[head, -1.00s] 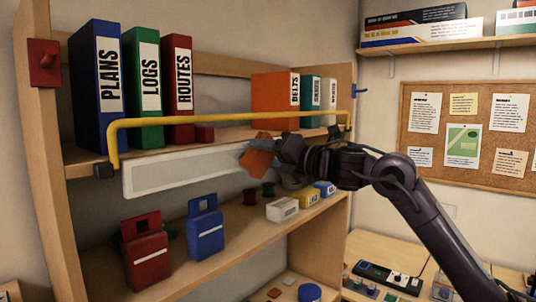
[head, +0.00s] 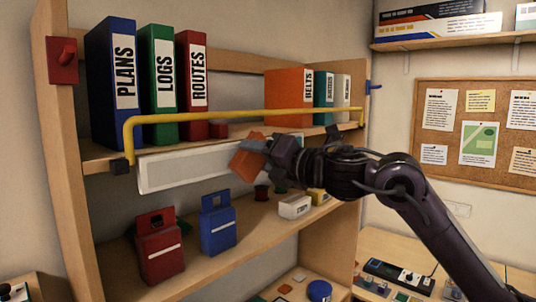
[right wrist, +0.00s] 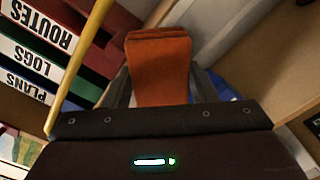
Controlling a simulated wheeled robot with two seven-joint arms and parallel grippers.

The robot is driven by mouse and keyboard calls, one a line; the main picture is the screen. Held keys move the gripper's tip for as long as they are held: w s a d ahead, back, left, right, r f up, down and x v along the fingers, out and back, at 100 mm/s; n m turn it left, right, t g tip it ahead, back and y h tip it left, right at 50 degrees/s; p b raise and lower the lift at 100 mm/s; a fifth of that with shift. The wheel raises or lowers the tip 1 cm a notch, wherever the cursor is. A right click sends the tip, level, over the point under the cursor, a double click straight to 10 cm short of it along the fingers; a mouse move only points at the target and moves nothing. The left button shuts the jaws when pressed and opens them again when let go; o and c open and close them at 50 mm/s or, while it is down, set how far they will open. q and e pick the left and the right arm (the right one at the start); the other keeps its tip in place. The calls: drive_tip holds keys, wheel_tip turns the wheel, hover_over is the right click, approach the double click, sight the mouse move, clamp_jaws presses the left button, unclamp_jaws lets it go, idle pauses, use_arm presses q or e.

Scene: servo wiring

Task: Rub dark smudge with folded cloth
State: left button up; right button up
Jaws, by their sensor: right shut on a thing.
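The folded orange cloth (head: 245,163) is held in my right gripper (head: 272,155), which is shut on it. In the right wrist view the cloth (right wrist: 160,70) sticks out beyond the gripper between its fingers. The cloth is in front of the right part of a long white panel (head: 185,165) under the upper shelf's edge. I cannot tell whether it touches the panel. No dark smudge shows on the visible part of the panel; the part behind the cloth and gripper is hidden. My left gripper is not in view.
A yellow rail (head: 230,117) runs across the front of the upper shelf, just above my right gripper. Binders stand behind it. A red bin (head: 158,247), a blue bin (head: 218,227) and small boxes (head: 294,206) stand on the shelf below.

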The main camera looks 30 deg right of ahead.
drive_tip(key=shift+s+a, duration=0.1)
drive_tip(key=shift+a, duration=0.2)
drive_tip(key=shift+s+d+f+b, duration=0.2)
drive_tip(key=shift+s+d+b, duration=0.15)
drive_tip(key=shift+s+b, duration=0.35)
drive_tip(key=b+v, duration=0.2)
drive_tip(key=v, duration=0.1)
drive_tip(key=shift+s+d, duration=0.1)
drive_tip(key=shift+s, duration=0.2)
drive_tip(key=shift+s+d+r, duration=0.1)
drive_tip(key=shift+s+r, duration=0.05)
drive_tip(key=shift+s, duration=0.25)
